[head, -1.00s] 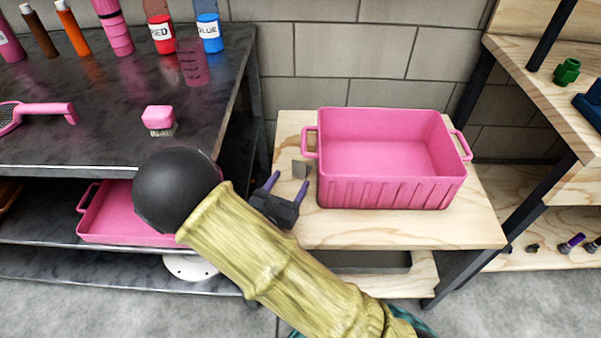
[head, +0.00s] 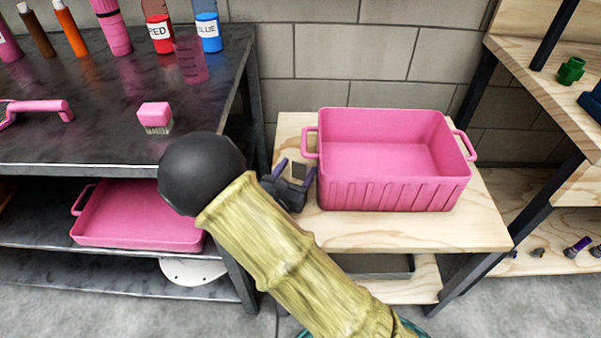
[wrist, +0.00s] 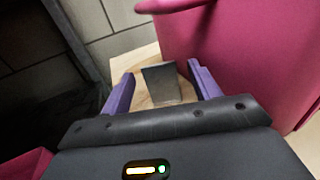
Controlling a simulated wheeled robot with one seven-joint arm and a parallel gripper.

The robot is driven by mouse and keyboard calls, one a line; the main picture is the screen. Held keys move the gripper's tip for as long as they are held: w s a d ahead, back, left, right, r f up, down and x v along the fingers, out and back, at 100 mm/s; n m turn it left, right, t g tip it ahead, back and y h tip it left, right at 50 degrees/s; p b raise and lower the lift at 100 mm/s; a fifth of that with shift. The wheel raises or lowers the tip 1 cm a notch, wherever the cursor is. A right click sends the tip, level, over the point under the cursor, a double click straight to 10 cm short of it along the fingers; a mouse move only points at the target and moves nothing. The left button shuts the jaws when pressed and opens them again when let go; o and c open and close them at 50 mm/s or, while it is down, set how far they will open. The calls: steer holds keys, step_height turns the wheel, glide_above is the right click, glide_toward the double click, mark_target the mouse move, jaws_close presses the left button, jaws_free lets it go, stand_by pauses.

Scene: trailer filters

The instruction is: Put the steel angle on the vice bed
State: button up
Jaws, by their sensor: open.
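The steel angle (head: 298,170) is a small grey piece on the wooden table, just left of the pink bin. In the wrist view the steel angle (wrist: 161,83) shows as a dark grey plate between the two purple fingers. My gripper (head: 295,169) is open, with its fingers either side of the angle in the picture; it also shows in the wrist view (wrist: 160,85). I cannot tell whether a finger touches the angle. No vice bed can be made out in these views.
The pink bin (head: 393,196) stands close to the right of my gripper, its handle (head: 310,143) near the fingers. The dark workbench (head: 95,125) stands at the left. Bare wood (head: 400,232) lies in front of the bin. A wooden shelf unit (head: 560,110) is at the right.

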stand_by(0.3)
steer(key=c, duration=1.2)
steer(key=shift+r, duration=0.1)
